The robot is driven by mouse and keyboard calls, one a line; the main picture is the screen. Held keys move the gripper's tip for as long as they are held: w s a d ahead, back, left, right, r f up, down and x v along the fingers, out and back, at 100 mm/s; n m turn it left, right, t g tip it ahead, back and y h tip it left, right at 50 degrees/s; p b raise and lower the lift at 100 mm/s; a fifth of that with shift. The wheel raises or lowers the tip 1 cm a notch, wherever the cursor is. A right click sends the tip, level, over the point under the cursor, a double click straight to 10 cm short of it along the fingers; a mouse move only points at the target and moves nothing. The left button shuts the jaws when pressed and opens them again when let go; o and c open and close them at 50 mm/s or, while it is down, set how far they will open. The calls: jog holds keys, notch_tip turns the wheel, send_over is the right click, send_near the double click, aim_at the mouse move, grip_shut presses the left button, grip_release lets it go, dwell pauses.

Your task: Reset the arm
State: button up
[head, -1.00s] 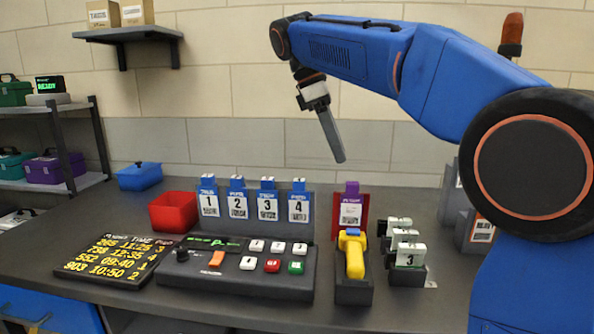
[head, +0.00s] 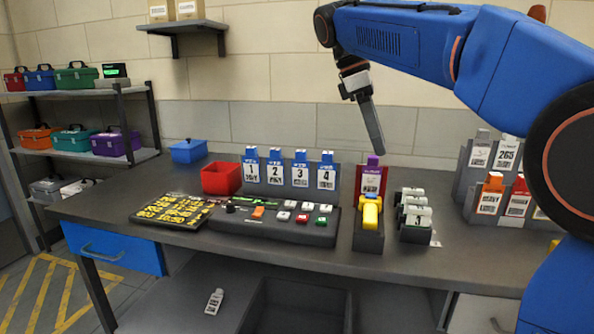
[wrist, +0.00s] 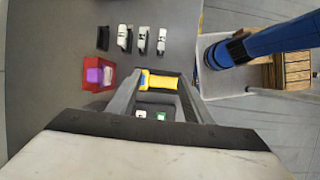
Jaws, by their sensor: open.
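My blue arm (head: 400,38) reaches in from the right in the head view, bent down at its end. My gripper (head: 374,130) hangs above the workbench, apart from everything on it, and points down. In the wrist view its two fingers (wrist: 158,95) stand apart with nothing held between them. The yellow scanner (head: 371,212) in its dark stand lies below, seen between and beyond the fingers in the wrist view.
On the bench (head: 290,256) stand a red bin (head: 221,178), blue numbered tags (head: 289,172), a button panel (head: 270,222), a red holder with a purple-topped tag (head: 372,180) and white numbered blocks (head: 414,215). Grey tag racks (head: 478,165) stand right. Shelves (head: 80,92) with toolboxes stand left.

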jog(key=s+d+f+m+t+y, duration=0.3)
jog(key=s+d+f+m, duration=0.5)
jog(key=s+f, duration=0.5)
jog(key=s+d+f+m+t, duration=0.1)
jog(key=s+f+m, duration=0.2)
jog(key=s+f, duration=0.4)
jog(key=s+d+f+m+t+y, duration=0.1)
jog(key=s+f, duration=0.5)
jog(key=f, duration=0.6)
jog(key=d+m, duration=0.1)
jog(key=m, duration=0.1)
jog(key=shift+s+m+t, duration=0.4)
